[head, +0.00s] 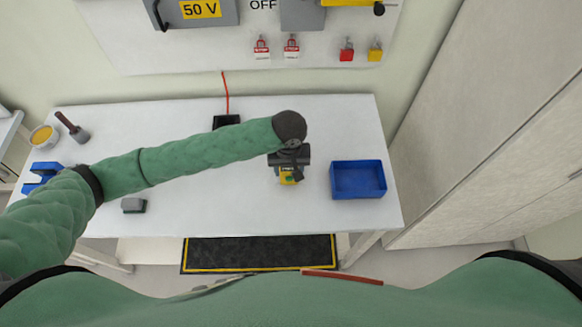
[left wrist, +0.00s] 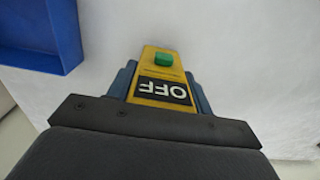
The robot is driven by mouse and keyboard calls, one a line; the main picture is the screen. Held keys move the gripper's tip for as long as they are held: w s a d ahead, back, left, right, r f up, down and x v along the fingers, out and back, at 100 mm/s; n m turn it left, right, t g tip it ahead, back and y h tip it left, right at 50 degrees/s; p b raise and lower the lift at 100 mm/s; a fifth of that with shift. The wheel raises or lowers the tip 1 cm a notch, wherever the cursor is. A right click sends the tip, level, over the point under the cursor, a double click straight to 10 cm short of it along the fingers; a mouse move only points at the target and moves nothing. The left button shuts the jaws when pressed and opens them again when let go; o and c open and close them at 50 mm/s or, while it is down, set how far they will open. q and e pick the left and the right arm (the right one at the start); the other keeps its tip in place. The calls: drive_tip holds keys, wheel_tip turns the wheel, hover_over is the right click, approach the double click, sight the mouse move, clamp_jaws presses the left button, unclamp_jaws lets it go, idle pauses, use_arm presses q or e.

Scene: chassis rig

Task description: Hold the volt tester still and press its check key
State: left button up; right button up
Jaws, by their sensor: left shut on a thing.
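The volt tester (head: 287,179) is a small yellow device over the white table, in the head view just below my left gripper (head: 289,163). In the left wrist view the tester (left wrist: 160,75) shows a green key (left wrist: 163,59) and a dark display with "OFF" on it, upside down in this view. My left gripper is shut on the tester, with blue-grey parts along both its sides. I cannot tell if the tester touches the table. My right gripper is not in view.
A blue tray (head: 358,194) stands on the white table (head: 240,205), right of the tester. A grey block (head: 134,205), a blue holder (head: 40,175) and a yellow bowl (head: 42,135) are at the left. A black box (head: 226,121) with a red lead lies at the back.

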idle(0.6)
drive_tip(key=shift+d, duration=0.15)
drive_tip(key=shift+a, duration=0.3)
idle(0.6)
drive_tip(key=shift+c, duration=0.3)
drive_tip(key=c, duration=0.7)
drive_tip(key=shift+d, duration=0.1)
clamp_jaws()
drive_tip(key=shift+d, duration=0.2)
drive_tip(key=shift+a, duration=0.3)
